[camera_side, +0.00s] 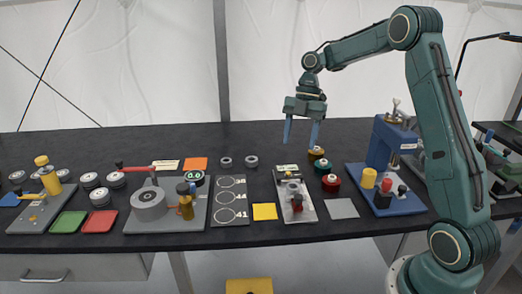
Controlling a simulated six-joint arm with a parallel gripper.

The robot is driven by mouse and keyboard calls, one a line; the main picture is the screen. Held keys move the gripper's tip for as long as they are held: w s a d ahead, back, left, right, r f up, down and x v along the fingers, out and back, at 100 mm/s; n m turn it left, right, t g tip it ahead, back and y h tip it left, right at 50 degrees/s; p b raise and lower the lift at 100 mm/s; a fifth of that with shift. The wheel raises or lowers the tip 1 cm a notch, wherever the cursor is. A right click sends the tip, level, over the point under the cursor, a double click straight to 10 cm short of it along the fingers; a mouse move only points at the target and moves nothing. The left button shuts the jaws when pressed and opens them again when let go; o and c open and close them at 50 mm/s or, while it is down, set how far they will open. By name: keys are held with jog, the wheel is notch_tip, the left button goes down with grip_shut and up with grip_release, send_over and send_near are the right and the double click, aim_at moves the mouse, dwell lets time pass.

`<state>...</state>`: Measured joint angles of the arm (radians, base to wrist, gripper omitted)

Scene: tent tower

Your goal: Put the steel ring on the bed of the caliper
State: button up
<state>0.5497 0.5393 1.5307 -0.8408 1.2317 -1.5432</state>
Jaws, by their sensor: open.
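Two small grey rings lie side by side on the dark table, a left ring (226,162) and a right ring (251,161). I cannot tell by look which one is the steel ring. What seems to be the caliper (308,207) is a pale plate with a small display at its far end and a dark red part near its front. A round grey part (293,187) sits mid-plate; whether it is a ring is unclear. My gripper (301,143) points down, open and empty, above the table behind the caliper, right of the two rings.
A dark plate with outlined circles (231,182) lies left of the caliper, with a yellow square (265,211) between them. Several spools (330,183) stand to its right, then a grey square (342,208) and a blue press (385,145). The table's back is mostly clear.

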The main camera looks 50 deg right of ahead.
jog(key=s+a+r+m+t+h, duration=0.2)
jog(key=s+a+r+m+t, duration=0.1)
jog(key=s+a+r+m, duration=0.85)
jog(key=s+a+f+m+t+h, duration=0.1)
jog(key=s+m, duration=0.3)
jog(key=s, duration=0.2)
jog(key=s+a+f+m+t+h, duration=0.1)
jog(key=s+a+f+m+t, duration=0.1)
jog(key=s+m, duration=0.2)
jog(key=s, duration=0.2)
jog(key=shift+s+m+t, duration=0.3)
jog(key=shift+m, duration=0.05)
